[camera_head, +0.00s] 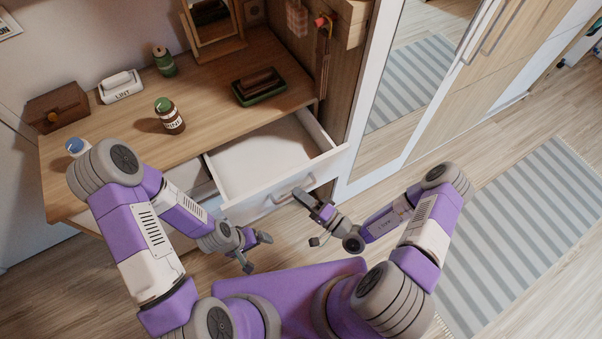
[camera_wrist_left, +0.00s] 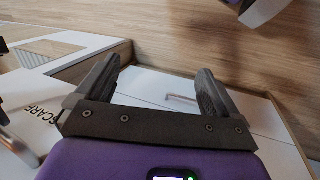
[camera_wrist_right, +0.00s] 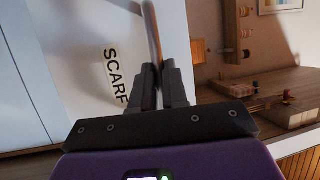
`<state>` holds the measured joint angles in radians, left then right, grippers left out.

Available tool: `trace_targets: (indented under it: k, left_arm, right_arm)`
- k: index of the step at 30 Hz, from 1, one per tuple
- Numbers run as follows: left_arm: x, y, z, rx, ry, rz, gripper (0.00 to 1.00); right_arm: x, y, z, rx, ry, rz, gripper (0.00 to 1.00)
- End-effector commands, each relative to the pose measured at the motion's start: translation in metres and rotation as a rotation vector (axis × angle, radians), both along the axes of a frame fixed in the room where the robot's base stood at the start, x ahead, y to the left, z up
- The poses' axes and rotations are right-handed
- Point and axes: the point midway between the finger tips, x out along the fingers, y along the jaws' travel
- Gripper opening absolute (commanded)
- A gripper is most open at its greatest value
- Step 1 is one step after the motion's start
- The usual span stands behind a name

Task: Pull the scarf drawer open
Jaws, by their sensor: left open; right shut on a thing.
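The scarf drawer (camera_head: 262,158) stands pulled out from the desk, and its white inside looks empty. Its front bears the word SCARF (camera_wrist_right: 115,77) in the right wrist view; the label also shows at the left of the left wrist view (camera_wrist_left: 42,122). My right gripper (camera_head: 306,200) is shut on the drawer's bar handle (camera_wrist_right: 152,30) at the drawer front. My left gripper (camera_head: 254,250) is open and empty, low in front of the desk and left of the handle; its spread fingers show in the left wrist view (camera_wrist_left: 155,88).
The wooden desk top (camera_head: 215,95) holds a brown box (camera_head: 56,108), a LINT holder (camera_head: 121,87), a green-lidded jar (camera_head: 169,116), a green tray (camera_head: 259,87) and a mirror stand (camera_head: 213,25). A mirrored wardrobe (camera_head: 400,75) stands right. A striped rug (camera_head: 525,230) lies on the floor.

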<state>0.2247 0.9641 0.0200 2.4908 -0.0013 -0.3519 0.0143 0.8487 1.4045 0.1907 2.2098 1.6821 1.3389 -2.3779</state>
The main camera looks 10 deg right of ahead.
Motion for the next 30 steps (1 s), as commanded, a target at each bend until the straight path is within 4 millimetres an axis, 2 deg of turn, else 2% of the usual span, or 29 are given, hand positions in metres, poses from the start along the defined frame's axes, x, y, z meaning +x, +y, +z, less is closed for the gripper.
trace_targets:
  k: [6,18,19,23,30]
  left_arm:
    - [0.0,0.0,0.008,0.0,0.0,0.001,0.95]
    - [0.0,0.0,0.008,0.0,0.0,0.0,0.95]
    - [0.0,0.0,0.008,0.0,0.0,0.0,0.95]
    - [0.0,0.0,0.008,0.0,0.0,0.0,0.95]
    - [0.0,0.0,0.008,0.0,0.0,0.0,0.95]
  right_arm:
    - [-0.019,-0.005,0.002,0.003,-0.003,0.005,0.0]
    - [-0.022,-0.007,0.0,0.001,-0.002,0.004,0.0]
    - [-0.022,-0.007,0.0,0.001,-0.002,0.004,0.17]
    - [-0.022,-0.007,0.0,0.001,-0.002,0.004,0.36]
    - [-0.022,-0.007,0.0,0.0,-0.001,0.005,0.38]
